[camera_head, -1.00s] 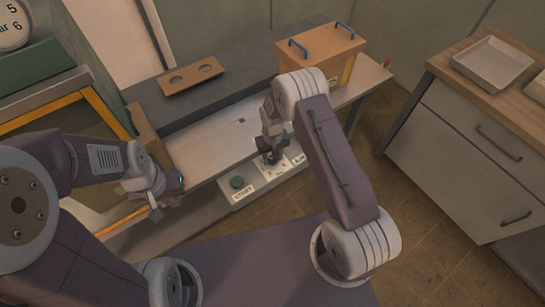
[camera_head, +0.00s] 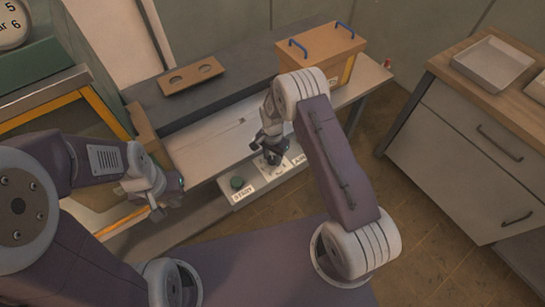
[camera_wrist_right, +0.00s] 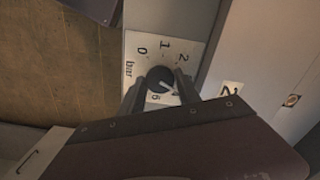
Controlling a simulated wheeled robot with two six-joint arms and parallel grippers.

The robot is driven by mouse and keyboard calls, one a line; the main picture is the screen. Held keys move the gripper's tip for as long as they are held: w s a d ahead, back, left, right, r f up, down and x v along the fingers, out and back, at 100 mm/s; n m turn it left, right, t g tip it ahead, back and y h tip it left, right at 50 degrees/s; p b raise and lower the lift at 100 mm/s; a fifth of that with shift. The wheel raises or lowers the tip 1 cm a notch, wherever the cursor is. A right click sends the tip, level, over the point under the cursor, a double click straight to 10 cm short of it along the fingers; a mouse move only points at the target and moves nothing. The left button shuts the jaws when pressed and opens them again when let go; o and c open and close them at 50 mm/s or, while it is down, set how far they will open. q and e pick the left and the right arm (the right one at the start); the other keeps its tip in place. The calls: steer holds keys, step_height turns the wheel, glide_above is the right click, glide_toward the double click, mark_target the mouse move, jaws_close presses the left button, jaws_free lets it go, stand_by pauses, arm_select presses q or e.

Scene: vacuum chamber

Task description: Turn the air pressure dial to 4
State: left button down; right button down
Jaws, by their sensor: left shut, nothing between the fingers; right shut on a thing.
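The air pressure dial's black knob (camera_wrist_right: 160,80) sits on a white plate (camera_wrist_right: 140,38) marked "bar", with 0, 1 and 2 readable. A white pointer line on the knob points to the lower right in the wrist view, toward marks partly covered by a finger. My right gripper (camera_wrist_right: 158,88) is shut on the knob, one finger on each side. In the head view this gripper (camera_head: 272,157) points down at the dial plate, hiding most of it. My left gripper (camera_head: 168,200) is shut and empty, away from the dial at the left.
A green START button (camera_head: 238,183) is left of the dial, and an AIR label (camera_head: 299,158) is right of it. An orange box (camera_head: 320,48) with blue handles stands behind.

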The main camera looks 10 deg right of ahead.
mark_target(273, 159)
steer(key=shift+w+r+m, duration=0.1)
steer(key=shift+w+m, duration=0.05)
steer(key=shift+m, duration=1.95)
steer(key=c, duration=0.9)
jaws_free()
steer(key=shift+o, duration=0.2)
step_height(273, 159, up, 9)
